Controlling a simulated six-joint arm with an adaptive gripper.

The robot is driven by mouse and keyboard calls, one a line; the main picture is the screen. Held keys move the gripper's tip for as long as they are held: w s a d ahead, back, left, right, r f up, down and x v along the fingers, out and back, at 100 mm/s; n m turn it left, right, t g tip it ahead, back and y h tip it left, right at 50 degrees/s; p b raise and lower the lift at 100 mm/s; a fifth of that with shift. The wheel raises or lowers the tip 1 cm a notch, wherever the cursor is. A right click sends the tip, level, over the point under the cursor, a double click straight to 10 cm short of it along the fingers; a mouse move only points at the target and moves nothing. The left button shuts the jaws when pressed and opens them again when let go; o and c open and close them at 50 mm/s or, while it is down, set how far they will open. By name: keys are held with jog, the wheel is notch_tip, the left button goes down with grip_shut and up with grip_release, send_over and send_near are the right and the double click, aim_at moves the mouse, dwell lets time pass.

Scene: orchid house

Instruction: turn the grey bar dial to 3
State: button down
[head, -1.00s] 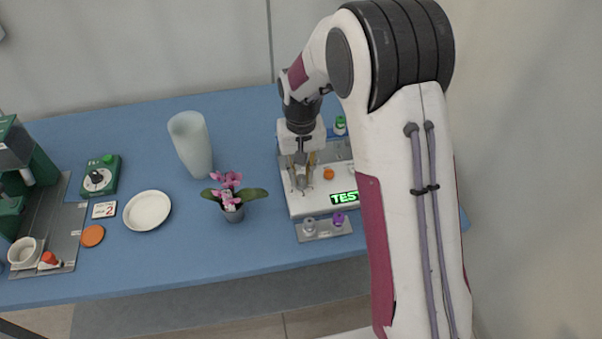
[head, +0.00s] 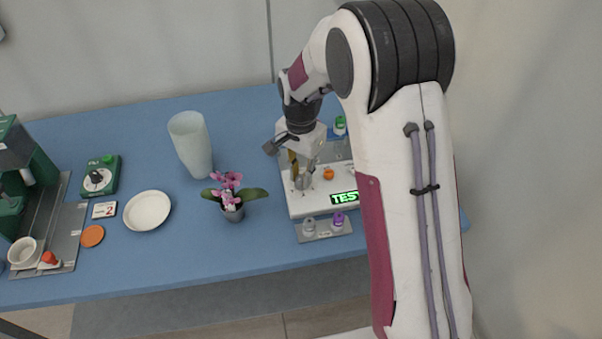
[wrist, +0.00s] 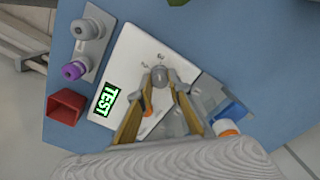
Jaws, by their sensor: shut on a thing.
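The grey bar dial (wrist: 160,76) sits on a white panel (wrist: 130,58) with a lit green TEST display (wrist: 106,98). My gripper (wrist: 161,84) is shut on the dial, one finger on each side of it, in the wrist view. In the head view my gripper (head: 303,178) reaches down to the left part of the panel, and the dial is mostly hidden by the fingers. Small marks stand around the dial, but I cannot read which one it points at. An orange knob (head: 328,174) is on the panel just right of my gripper.
A holder plate with a grey knob (wrist: 88,29) and a purple knob (wrist: 74,70) lies beside the panel, near a red block (wrist: 66,106). A potted orchid (head: 231,196), a tall pale vase (head: 191,144) and a white plate (head: 147,210) stand to the left.

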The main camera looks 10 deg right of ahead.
aim_at(301, 178)
jog(key=shift+m, duration=0.6)
jog(key=c, duration=1.9)
grip_release()
jog(key=shift+r, duration=0.15)
jog(key=shift+r, duration=3.65)
